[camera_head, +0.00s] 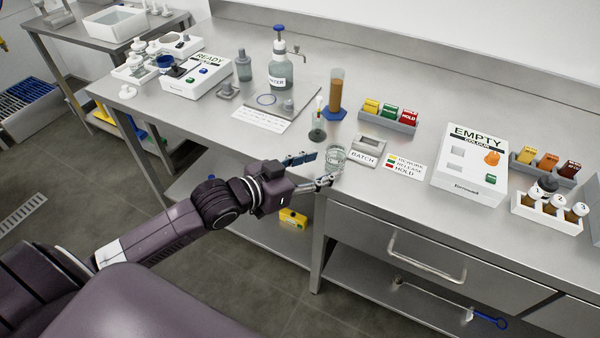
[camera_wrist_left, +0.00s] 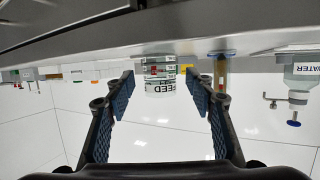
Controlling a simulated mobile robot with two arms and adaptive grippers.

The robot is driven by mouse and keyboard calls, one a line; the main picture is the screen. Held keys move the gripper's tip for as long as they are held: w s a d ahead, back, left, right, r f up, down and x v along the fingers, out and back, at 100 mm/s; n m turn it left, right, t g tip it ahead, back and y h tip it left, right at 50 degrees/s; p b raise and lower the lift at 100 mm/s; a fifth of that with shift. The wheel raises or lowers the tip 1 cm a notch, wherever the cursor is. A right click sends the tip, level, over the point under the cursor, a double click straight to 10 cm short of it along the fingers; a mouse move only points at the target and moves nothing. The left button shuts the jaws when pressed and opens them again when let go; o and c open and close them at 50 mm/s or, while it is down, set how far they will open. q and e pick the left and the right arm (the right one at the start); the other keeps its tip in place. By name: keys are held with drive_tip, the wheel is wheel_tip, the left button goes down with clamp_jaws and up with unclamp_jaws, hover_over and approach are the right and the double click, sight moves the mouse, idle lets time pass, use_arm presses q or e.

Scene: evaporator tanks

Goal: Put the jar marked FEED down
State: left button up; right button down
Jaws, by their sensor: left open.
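The jar marked FEED (camera_head: 337,156) is a small clear glass jar. It stands on the steel bench near the front edge, just left of the BATCH device. In the left wrist view, which is upside down, the FEED jar (camera_wrist_left: 160,72) shows its label between my fingers, upright on the bench top. My left gripper (camera_head: 322,168) is open at the bench edge. In the wrist view the blue-padded fingers of the gripper (camera_wrist_left: 160,98) lie either side of the jar, with gaps at both sides. My right gripper is not in view.
The BATCH device (camera_head: 366,151) is close right of the jar. A dark-based flask (camera_head: 317,133) and an amber cylinder on a blue base (camera_head: 335,96) stand behind. The WATER bottle (camera_head: 281,72) is farther back. The drawer handle (camera_head: 427,258) juts out below the bench edge.

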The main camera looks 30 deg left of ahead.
use_arm(q)
drive_tip(key=v, duration=0.6)
drive_tip(key=shift+s, duration=0.2)
